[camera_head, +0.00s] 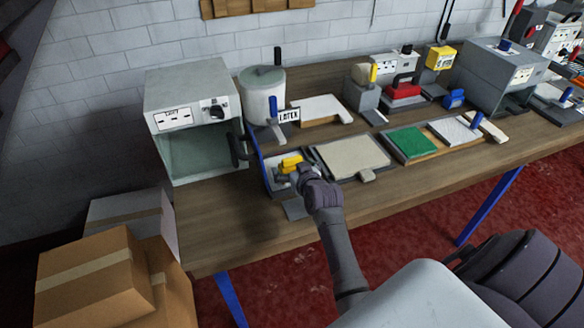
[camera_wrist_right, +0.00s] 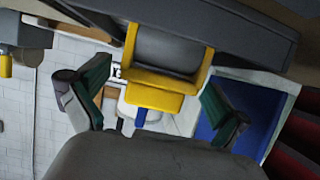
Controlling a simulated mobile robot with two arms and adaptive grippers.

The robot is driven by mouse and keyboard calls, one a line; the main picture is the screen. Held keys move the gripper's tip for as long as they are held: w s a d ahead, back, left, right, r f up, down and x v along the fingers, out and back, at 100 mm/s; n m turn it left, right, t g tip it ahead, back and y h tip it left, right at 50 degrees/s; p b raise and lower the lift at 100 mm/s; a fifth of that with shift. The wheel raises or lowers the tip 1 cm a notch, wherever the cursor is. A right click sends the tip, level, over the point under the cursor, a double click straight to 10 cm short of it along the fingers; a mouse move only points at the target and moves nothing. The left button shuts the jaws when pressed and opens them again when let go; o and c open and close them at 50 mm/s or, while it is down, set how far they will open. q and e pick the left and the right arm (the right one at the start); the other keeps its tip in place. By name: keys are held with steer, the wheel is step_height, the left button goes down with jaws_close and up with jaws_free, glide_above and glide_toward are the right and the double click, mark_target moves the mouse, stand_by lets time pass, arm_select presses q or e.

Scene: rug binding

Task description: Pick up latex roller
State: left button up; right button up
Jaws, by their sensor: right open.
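The latex roller (camera_head: 290,163) has a yellow frame and sits at a tray (camera_head: 262,160) with a blue edge on the bench. In the right wrist view the roller (camera_wrist_right: 155,98) shows a yellow frame around a grey cylinder. My right gripper (camera_head: 299,172) is right at the roller and covers part of it in the head view. In the wrist view the open fingers (camera_wrist_right: 158,85) stand on either side of the yellow frame, with gaps visible. Whether the roller touches the tray floor is hidden. My left gripper is not in view.
A white pot (camera_head: 263,98) with a LATEX label stands behind the tray. A grey oven-like box (camera_head: 192,115) is to the left. A beige panel (camera_head: 350,155) and green mat (camera_head: 411,142) lie to the right. The bench (camera_head: 220,225) is clear at front left.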

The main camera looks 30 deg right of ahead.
steer(key=shift+w+d+f, duration=0.15)
steer(key=shift+w+f, duration=0.15)
steer(key=shift+w, duration=0.25)
steer(key=shift+s, duration=0.1)
steer(key=shift+c, duration=1)
steer(key=shift+r, duration=0.1)
steer(key=c, duration=1.2)
